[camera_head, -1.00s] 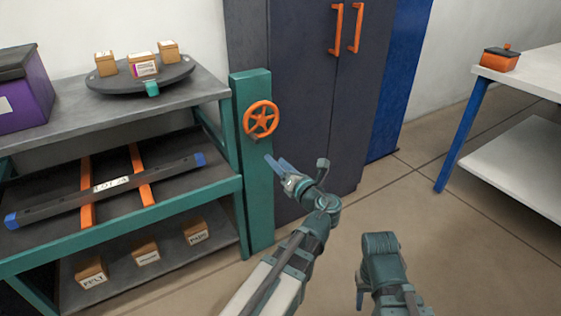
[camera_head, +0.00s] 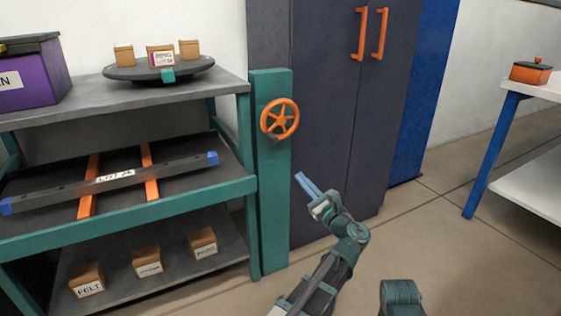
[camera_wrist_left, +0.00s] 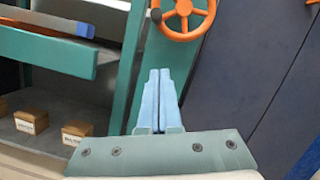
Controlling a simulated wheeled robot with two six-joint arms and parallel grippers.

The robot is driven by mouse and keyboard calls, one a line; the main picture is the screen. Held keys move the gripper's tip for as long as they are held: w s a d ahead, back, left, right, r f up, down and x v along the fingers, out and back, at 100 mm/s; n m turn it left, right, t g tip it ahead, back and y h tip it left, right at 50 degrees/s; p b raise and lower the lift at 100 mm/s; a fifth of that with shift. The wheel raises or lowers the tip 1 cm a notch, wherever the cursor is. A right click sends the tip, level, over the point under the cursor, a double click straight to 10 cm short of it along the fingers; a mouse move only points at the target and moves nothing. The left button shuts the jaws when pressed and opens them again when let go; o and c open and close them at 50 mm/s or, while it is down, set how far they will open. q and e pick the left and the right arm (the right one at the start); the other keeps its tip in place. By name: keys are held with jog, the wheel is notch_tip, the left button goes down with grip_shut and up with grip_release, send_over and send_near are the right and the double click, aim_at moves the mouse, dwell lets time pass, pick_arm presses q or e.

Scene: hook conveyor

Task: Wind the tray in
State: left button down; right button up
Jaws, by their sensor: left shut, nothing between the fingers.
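An orange handwheel (camera_head: 280,119) with spokes is mounted on a green post (camera_head: 270,215) at the right end of the shelf unit. It also shows at the top of the left wrist view (camera_wrist_left: 184,14), with a dark knob on its rim. A dark tray or bar (camera_head: 60,198) with blue ends and a white label lies across two orange rails (camera_head: 151,172) on the middle shelf. My left gripper (camera_head: 301,180) is shut and empty, below and right of the wheel and apart from it. Its blue fingers are together in the wrist view (camera_wrist_left: 155,92). My right gripper is not visible.
A round dark turntable (camera_head: 125,71) with small boxes and a purple bin (camera_head: 35,85) stand on the top shelf. Labelled boxes (camera_head: 147,261) sit on the bottom shelf. A dark cabinet (camera_head: 340,130) stands behind my left gripper. A white table (camera_head: 540,90) is at right.

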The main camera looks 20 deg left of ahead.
pick_arm(q)
jog(key=w+a+r+p, duration=0.4)
jog(key=a+r+p, duration=0.2)
jog(key=a, duration=0.3)
dwell(0.3)
jog(key=shift+a, duration=0.1)
dwell(0.4)
jog(key=shift+s+a+r+m, duration=0.1)
jog(key=shift+s+r+m, duration=0.1)
jog(key=shift+m, duration=0.2)
jog(key=shift+s+a+r+m+t+p, duration=0.15)
jog(key=shift+m+t+p, duration=0.15)
jog(key=shift+m, duration=0.3)
